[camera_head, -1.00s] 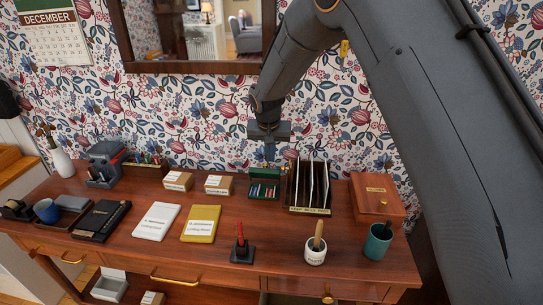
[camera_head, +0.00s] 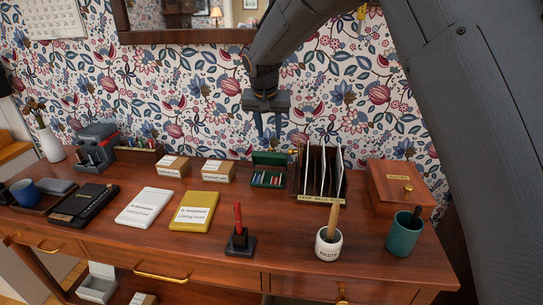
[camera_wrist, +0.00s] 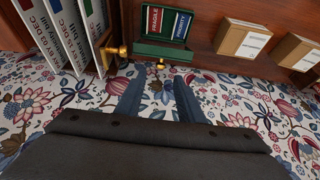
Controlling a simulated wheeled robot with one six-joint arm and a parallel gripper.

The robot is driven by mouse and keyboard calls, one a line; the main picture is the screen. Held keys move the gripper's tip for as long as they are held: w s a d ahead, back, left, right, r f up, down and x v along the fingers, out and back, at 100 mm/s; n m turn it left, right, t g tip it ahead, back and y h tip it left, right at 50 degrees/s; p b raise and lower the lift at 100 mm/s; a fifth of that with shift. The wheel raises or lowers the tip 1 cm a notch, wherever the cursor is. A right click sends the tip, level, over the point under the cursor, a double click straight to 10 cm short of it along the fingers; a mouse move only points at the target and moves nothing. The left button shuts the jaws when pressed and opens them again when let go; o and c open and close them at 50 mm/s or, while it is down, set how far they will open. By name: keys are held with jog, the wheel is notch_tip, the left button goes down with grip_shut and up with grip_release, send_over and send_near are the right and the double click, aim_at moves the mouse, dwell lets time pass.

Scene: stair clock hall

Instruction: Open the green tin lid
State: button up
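The green tin (camera_head: 268,178) stands at the back of the desk near the wall. The wrist view also shows the tin (camera_wrist: 150,30), with FRAGILE and PRIORITY labels and a small brass knob on the lid (camera_wrist: 160,51). My gripper (camera_head: 269,137) hangs above and behind the tin, close to the wall, fingers down. In the wrist view its two fingers (camera_wrist: 160,80) are apart with nothing between them. It looks clear of the lid.
A letter rack (camera_head: 320,178) stands close to the tin's right. Two small card boxes (camera_head: 218,172) sit to its left. A wooden box (camera_head: 396,190), paste pot (camera_head: 329,246) and green cup (camera_head: 403,238) are at the right. The patterned wall (camera_head: 200,100) is just behind.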

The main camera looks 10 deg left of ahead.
jog(key=shift+a+f, duration=0.1)
jog(key=shift+f, duration=0.05)
jog(key=shift+p+x, duration=0.75)
jog(key=shift+x, duration=3)
jog(key=shift+w, duration=0.1)
grip_shut()
